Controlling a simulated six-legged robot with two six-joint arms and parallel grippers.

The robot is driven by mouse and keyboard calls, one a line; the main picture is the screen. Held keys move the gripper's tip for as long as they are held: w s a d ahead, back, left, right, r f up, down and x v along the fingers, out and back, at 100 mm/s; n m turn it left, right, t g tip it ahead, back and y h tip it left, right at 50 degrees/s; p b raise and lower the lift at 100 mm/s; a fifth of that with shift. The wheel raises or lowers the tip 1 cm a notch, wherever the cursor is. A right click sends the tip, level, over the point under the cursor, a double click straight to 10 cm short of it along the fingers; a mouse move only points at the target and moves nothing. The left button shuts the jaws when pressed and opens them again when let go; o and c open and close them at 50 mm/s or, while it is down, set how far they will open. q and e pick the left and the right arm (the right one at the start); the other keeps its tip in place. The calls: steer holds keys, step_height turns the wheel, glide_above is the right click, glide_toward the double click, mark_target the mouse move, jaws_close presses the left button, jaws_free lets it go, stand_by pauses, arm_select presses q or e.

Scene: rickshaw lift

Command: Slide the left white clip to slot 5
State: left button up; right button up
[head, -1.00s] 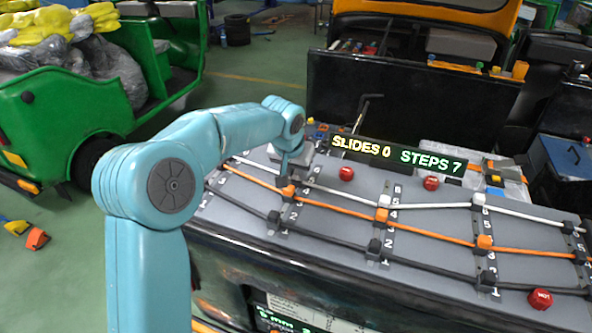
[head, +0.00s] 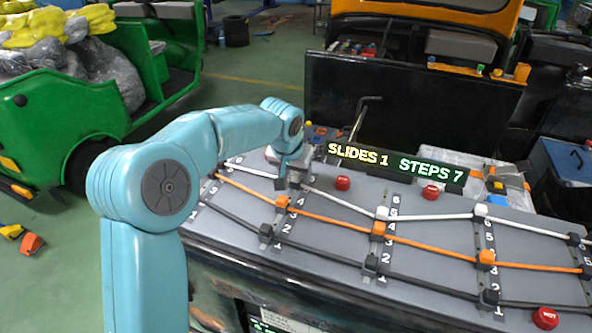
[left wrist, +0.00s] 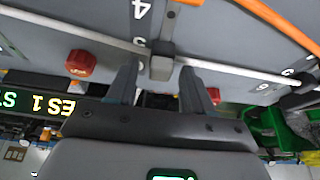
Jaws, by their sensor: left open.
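In the head view, my left gripper (head: 289,178) reaches down over the left rail of the grey board (head: 330,236). It covers the left white clip there. In the left wrist view, the clip (left wrist: 162,62) looks grey and sits on the white cable (left wrist: 222,68), in front of and between the two spread fingers of the left gripper (left wrist: 158,88). Space shows on both sides of it. Beside it are a "4" and a partly hidden digit, likely 5. An orange clip (head: 283,202) and a black clip (head: 266,230) sit lower on the same rail. My right gripper is out of view.
More rails to the right carry a white clip (head: 382,213), an orange clip (head: 378,229) and a black clip (head: 371,262). Red knobs (head: 343,183) stand on the board. A display (head: 396,168) behind reads "SLIDES 1 STEPS 7".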

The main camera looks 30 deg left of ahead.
arm_select(q)
steer(key=v, duration=1.6)
steer(key=shift+s+r, duration=0.2)
steer(key=shift+s, duration=0.05)
steer(key=shift+w, duration=0.1)
